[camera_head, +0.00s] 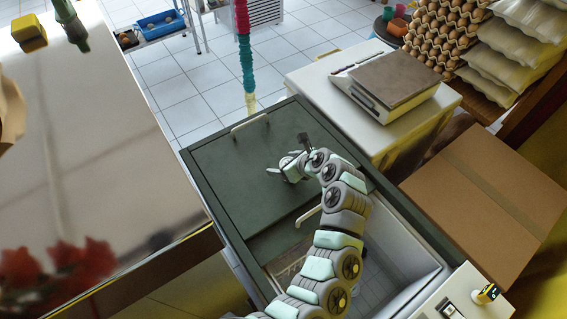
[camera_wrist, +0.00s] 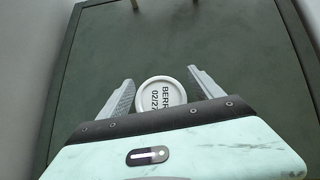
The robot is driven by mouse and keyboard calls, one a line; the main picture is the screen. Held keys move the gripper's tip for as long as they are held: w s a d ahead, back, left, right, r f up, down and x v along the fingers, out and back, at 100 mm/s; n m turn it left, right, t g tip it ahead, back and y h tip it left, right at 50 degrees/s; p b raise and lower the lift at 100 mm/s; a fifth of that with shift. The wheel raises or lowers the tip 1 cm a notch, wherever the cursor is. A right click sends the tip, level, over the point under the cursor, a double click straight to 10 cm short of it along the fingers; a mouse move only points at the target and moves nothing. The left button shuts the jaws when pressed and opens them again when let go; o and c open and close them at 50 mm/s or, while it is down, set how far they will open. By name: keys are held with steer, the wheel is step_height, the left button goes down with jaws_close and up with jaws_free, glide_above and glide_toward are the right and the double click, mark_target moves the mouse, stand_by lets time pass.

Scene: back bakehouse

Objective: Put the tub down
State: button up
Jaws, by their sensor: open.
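The tub (camera_wrist: 160,93) is small, round and white, with a lid marked "BERR" and "02/27" in the wrist view. My gripper (camera_wrist: 160,76) is open, with one finger on each side of the tub and a narrow gap visible at the right. The tub appears to stand on the dark green lid (camera_wrist: 215,45) of a chest; its base is hidden. In the head view my gripper (camera_head: 276,174) is low over the green lid (camera_head: 225,170), and the tub (camera_head: 287,161) shows only as a small pale patch between the fingers.
The lid has a pale handle (camera_head: 250,123) at its far edge. The chest is open on the near right, under my arm. A scale (camera_head: 392,82) stands on a white unit behind. A cardboard box (camera_head: 490,205) is at the right. The lid around the tub is clear.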

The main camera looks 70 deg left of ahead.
steer(key=shift+r, duration=0.15)
steer(key=b+v, duration=0.1)
steer(key=v, duration=1.1)
steer(key=shift+b, duration=0.35)
